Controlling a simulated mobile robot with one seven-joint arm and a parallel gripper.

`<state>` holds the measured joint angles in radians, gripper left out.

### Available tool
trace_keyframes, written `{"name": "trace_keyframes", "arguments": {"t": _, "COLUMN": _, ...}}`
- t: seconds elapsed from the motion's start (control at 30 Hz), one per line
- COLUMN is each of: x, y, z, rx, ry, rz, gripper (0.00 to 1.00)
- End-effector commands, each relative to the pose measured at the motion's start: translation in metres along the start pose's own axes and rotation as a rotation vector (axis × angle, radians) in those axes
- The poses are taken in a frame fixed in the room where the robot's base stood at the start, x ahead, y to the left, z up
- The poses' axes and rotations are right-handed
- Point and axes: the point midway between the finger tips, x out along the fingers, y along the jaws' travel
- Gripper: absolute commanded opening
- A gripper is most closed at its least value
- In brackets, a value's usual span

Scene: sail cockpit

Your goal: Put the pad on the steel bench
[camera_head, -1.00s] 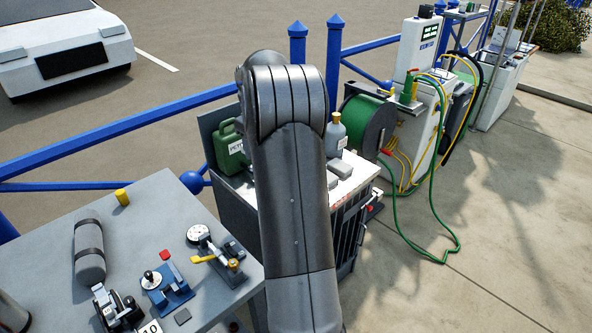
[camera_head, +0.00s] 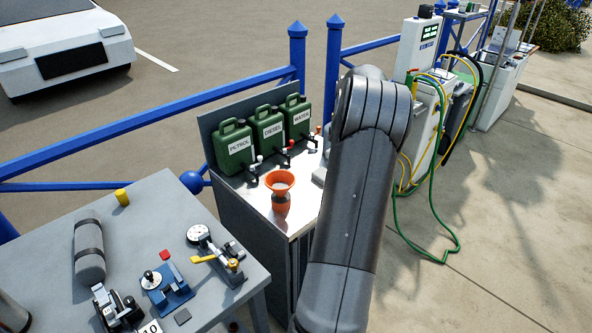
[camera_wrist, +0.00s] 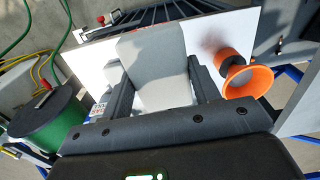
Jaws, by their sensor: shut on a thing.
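A pale grey block, apparently the pad (camera_wrist: 153,50), sits between the two fingers of my gripper (camera_wrist: 155,65) in the wrist view. My gripper is shut on it, above the white worktop. Whether the pad is clear of the worktop cannot be told. A grey metal-looking bench, apparently the steel bench (camera_head: 207,293), stands at the lower left of the head view. It is left of my arm, with bare top along its back and front.
The white worktop (camera_head: 257,192) holds several green cans (camera_head: 234,148) with taps and an orange funnel (camera_head: 280,182), right of my gripper in the wrist view (camera_wrist: 250,78). A cylinder (camera_head: 89,250) and several tools crowd the steel bench.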

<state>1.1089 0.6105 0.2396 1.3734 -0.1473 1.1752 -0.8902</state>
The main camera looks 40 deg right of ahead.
Motion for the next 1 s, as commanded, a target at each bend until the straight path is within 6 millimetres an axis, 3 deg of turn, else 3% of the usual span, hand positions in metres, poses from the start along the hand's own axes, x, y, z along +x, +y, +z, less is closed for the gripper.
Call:
{"name": "trace_keyframes", "arguments": {"t": 0.2, "x": 0.051, "y": -0.001, "z": 0.001, "rx": 0.001, "ry": -0.002, "rz": -0.003, "gripper": 0.34}}
{"name": "trace_keyframes", "arguments": {"t": 0.37, "x": 0.073, "y": -0.001, "z": -0.003, "rx": -0.001, "ry": -0.001, "rz": -0.001, "gripper": 0.34}}
{"name": "trace_keyframes", "arguments": {"t": 0.47, "x": 0.084, "y": -0.005, "z": -0.017, "rx": -0.002, "ry": 0.000, "rz": -0.001, "gripper": 0.34}}
{"name": "trace_keyframes", "arguments": {"t": 0.8, "x": 0.129, "y": -0.023, "z": -0.089, "rx": -0.002, "ry": -0.001, "rz": -0.001, "gripper": 0.34}}
{"name": "trace_keyframes", "arguments": {"t": 1.0, "x": 0.142, "y": -0.028, "z": -0.111, "rx": 0.000, "ry": 0.000, "rz": 0.000, "gripper": 0.34}}
